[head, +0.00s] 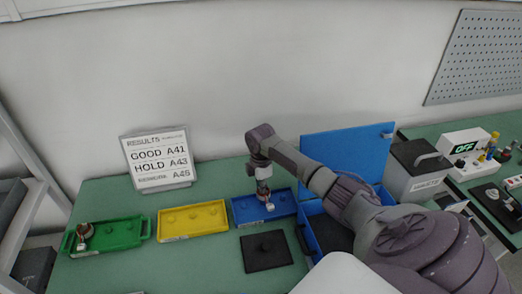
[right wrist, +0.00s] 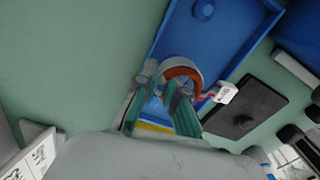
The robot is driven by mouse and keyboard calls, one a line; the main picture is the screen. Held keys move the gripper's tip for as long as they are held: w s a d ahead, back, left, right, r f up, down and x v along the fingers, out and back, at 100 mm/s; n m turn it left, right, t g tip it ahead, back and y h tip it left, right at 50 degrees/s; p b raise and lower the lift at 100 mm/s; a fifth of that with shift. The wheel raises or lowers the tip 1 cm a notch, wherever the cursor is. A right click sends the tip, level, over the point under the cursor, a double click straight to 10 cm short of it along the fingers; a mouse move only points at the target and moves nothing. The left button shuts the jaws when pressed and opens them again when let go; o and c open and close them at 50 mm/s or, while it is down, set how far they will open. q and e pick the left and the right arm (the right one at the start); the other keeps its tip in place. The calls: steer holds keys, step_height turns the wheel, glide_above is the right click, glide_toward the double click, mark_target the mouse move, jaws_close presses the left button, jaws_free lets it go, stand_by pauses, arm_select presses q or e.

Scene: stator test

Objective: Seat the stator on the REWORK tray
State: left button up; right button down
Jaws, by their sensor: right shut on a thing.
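My right gripper (head: 264,196) is over the blue tray (head: 284,206), pointing down. In the right wrist view the gripper's teal fingers (right wrist: 167,112) are shut on a stator (right wrist: 186,70), a pale ring with a copper-orange inside. A red lead and a white tag (right wrist: 226,92) hang from the stator's side. The stator is over or in the blue tray (right wrist: 208,50); whether it touches the tray floor or a peg, I cannot tell. The tray's own label is too small to read. My left gripper is not in view.
A yellow tray (head: 190,232) with pegs is empty. A green tray (head: 118,236) holds another stator (head: 85,231) at its left. A black mat (head: 266,251) lies in front. A results sign (head: 160,158) lists GOOD A41, HOLD A43, REWORK A45. An open blue case (head: 345,150) stands right.

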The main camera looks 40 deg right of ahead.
steer(key=shift+p, duration=0.35)
stand_by(0.4)
steer(key=shift+f+b, duration=0.3)
steer(key=shift+f, duration=0.2)
steer(key=shift+f, duration=0.35)
steer(key=c, duration=1.4)
jaws_free()
steer(key=shift+r, duration=0.1)
steer(key=shift+r+p, duration=2.35)
steer(key=shift+r, duration=0.05)
steer(key=o, duration=0.5)
